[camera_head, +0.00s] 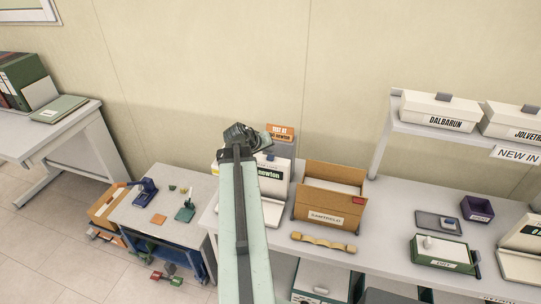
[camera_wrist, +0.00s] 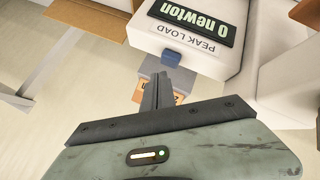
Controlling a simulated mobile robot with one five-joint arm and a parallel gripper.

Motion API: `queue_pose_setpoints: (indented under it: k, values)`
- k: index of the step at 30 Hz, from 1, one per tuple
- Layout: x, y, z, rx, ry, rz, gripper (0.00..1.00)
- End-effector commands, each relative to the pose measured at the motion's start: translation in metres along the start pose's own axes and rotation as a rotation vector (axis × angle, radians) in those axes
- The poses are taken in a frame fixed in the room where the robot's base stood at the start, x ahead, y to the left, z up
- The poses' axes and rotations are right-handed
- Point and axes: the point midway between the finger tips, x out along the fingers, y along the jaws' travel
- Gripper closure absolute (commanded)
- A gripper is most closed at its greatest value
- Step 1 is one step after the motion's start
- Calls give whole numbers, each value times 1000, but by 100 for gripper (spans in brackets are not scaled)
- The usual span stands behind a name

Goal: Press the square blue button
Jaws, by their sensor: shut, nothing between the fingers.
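A white tester (camera_head: 275,196) with a black "newton" display stands on the long bench. In the wrist view the tester (camera_wrist: 205,63) appears upside down, with "0 newton" and "PEAK LOAD" readable. A small blue block (camera_wrist: 171,58), which looks like the square blue button, sits at the tester's edge by the label. My gripper (camera_head: 262,138) is above the tester's top in the head view. In the wrist view the gripper (camera_wrist: 156,78) is shut and empty, its tips close to the blue block. I cannot tell whether they touch. My arm hides part of the tester's left side.
An orange sign (camera_head: 280,132) stands behind the tester. A cardboard box (camera_head: 330,201) is right of it, with a wooden piece (camera_head: 323,242) in front. A low table (camera_head: 165,236) with small items is at left. A shelf (camera_head: 440,133) with white boxes is at right.

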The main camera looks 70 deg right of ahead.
Motion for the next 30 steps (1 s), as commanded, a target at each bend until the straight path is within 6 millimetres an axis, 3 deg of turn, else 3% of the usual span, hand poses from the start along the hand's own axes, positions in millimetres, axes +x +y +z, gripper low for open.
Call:
queue_pose_setpoints:
  k: [7,21,30]
  values:
    - [-4,3,-3,0,0,0,100]
    - [-36,26,-26,0,0,0,100]
    - [-35,25,-25,-1,1,0,100]
